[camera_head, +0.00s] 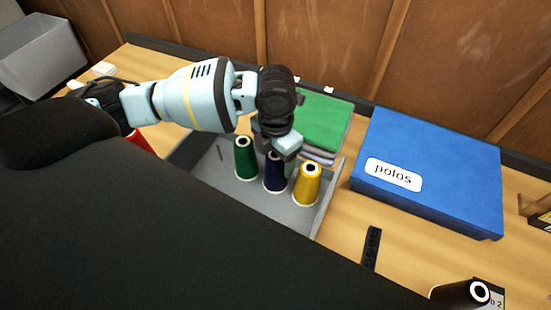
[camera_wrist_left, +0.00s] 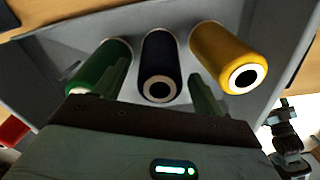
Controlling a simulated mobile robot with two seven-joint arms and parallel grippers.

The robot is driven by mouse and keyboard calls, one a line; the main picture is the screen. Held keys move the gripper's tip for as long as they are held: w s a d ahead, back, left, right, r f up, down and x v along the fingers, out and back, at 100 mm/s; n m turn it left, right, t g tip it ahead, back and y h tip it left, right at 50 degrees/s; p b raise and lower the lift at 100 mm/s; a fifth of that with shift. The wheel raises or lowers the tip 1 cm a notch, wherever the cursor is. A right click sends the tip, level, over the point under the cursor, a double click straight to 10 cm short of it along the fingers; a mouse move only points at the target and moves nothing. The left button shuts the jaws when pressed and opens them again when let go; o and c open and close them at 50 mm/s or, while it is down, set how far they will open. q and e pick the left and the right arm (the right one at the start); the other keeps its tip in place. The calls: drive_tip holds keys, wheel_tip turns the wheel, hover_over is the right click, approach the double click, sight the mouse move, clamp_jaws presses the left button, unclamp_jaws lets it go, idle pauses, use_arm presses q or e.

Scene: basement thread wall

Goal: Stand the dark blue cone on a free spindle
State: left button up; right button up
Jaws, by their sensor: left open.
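The dark blue cone (camera_head: 274,172) stands upright in a grey tray (camera_head: 212,172), between a green cone (camera_head: 246,158) and a yellow cone (camera_head: 307,184). My left gripper (camera_head: 275,150) is open just behind and above the dark blue cone. In the left wrist view, the dark blue cone (camera_wrist_left: 160,64) lies between my two open fingers (camera_wrist_left: 158,92), with the green cone (camera_wrist_left: 100,68) by the left finger and the yellow cone (camera_wrist_left: 229,58) to the right. Whether the fingers touch the cone I cannot tell. Whether any spindle is free I cannot tell.
A green folded cloth (camera_head: 322,118) lies behind the tray. A blue box labelled "polos" (camera_head: 440,170) is to the right. My dark body hides much of the front left.

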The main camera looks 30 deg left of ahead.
use_arm(q)
wheel_tip(320, 180, up, 6)
idle(0.4)
